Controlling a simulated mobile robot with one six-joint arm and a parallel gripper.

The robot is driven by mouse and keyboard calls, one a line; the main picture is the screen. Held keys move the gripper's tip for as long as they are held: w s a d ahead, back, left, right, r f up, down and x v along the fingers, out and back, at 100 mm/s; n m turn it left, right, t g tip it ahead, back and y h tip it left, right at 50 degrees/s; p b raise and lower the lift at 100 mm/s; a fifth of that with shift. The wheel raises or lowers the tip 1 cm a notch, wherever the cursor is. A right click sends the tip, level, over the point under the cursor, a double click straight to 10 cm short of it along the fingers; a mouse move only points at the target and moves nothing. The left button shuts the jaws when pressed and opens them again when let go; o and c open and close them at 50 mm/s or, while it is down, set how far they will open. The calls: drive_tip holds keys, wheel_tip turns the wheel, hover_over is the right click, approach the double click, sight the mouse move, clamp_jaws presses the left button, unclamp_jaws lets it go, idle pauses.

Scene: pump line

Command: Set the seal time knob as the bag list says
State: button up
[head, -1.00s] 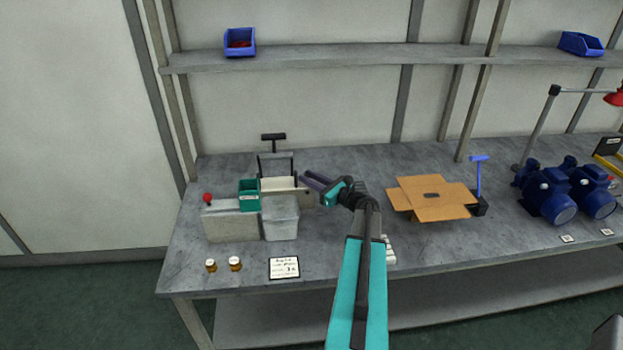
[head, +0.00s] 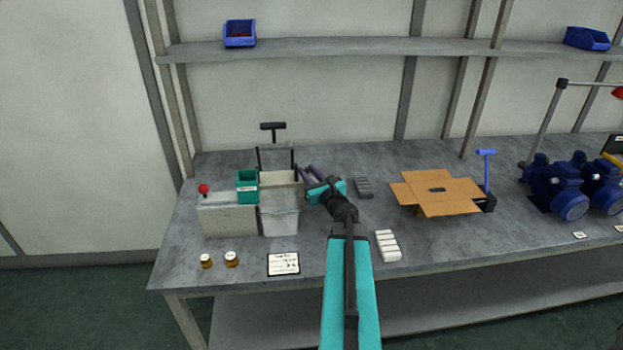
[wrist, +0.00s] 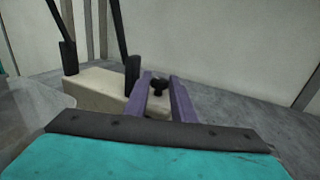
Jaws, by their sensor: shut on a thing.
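The bag sealer (head: 281,177) is a cream box with a black-handled lever, standing left of the middle of the bench. The seal time knob (wrist: 159,82) is small and dark at the sealer's right end. My gripper (wrist: 162,82) has its purple fingers on either side of the knob and is shut on it. In the head view my gripper (head: 308,172) reaches the sealer's right end, and the knob is hidden there. The bag list card (head: 283,264) lies at the front of the bench; its writing is too small to read. The knob's setting cannot be made out.
A teal bin (head: 247,187), a clear tub (head: 279,221) and a grey box (head: 229,220) with a red ball-topped lever crowd the sealer's front left. Two amber jars (head: 231,259) stand in front. An open carton (head: 438,192) and blue pumps (head: 556,190) are right.

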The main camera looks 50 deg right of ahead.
sight(306, 170)
drive_tip(key=shift+m+g+h+b, duration=0.5)
drive_tip(key=shift+m+h+b, duration=0.2)
drive_tip(key=shift+h+b, duration=0.35)
drive_tip(key=o, duration=1)
drive_tip(key=shift+a, duration=0.1)
drive_tip(key=shift+b+v, duration=0.35)
drive_tip(key=shift+v, duration=1.05)
drive_tip(key=shift+s+a+r+y+p, duration=0.15)
drive_tip(key=shift+y+p, duration=0.1)
drive_tip(key=shift+p, duration=0.85)
